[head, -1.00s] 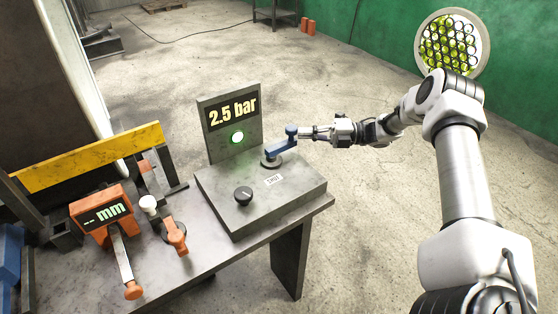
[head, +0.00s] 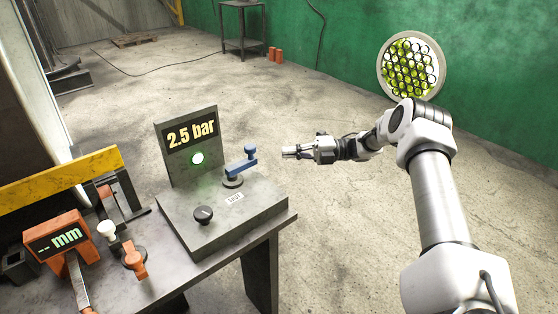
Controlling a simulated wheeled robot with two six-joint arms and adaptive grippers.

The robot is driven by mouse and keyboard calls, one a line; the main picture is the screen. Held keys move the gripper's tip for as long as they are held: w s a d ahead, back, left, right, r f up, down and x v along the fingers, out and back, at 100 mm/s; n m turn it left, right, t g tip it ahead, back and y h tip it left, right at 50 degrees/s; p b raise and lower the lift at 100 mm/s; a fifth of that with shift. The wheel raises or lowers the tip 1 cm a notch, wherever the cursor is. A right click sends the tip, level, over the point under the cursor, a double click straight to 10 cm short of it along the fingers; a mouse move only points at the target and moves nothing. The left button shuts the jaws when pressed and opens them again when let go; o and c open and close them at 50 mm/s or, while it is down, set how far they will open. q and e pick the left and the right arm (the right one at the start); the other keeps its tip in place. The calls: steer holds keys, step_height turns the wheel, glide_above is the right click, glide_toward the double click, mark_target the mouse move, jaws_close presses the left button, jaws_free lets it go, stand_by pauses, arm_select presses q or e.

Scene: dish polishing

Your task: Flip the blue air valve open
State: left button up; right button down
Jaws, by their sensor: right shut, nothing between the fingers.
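The blue air valve (head: 241,168) is a lever on a round base on top of a grey control box (head: 265,205). Its arm runs from the base toward the back right and ends in an upright knob. A small label (head: 234,198) in front of it seems to read "SHUT". My left gripper is out of view.
A black knob (head: 204,214) sits on the box's front left. The space right of the table is clear.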

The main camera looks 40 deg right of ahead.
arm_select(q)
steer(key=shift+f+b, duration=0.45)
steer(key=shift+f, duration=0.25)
arm_select(e)
steer(key=d, duration=0.2)
steer(key=s+d, duration=0.1)
steer(key=d, duration=0.1)
steer(key=shift+d, duration=0.3)
steer(key=shift+s, duration=0.1)
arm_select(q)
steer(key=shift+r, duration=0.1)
arm_select(e)
steer(key=shift+r, duration=0.1)
